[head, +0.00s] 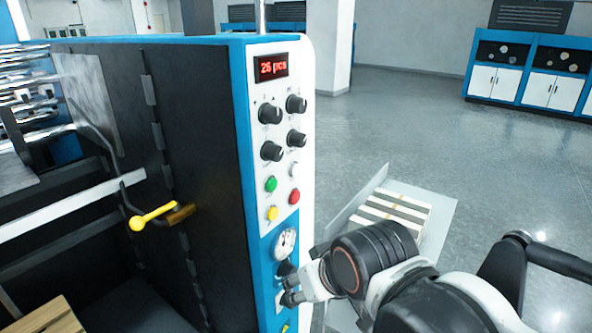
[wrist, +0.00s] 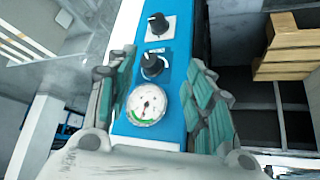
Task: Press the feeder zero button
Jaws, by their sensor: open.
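The blue and white control panel (head: 273,150) has a red-lit display (head: 271,66), seemingly reading in "pcs". Below several black knobs are a small white button (head: 294,169), a green button (head: 271,184), a red button (head: 294,196) and a yellow button (head: 272,213). Their labels are too small to read, so I cannot tell which is feeder zero. My gripper (head: 290,284) is at the lower panel, below the round gauge (head: 285,243). In the wrist view my open, empty gripper (wrist: 160,88) has its fingers on either side of the gauge (wrist: 147,103) and a black knob (wrist: 153,65).
A yellow-handled lever (head: 150,216) sticks out from the dark machine door (head: 190,110). Blue and white cabinets (head: 530,75) stand at the far right. The grey floor (head: 420,125) between is clear.

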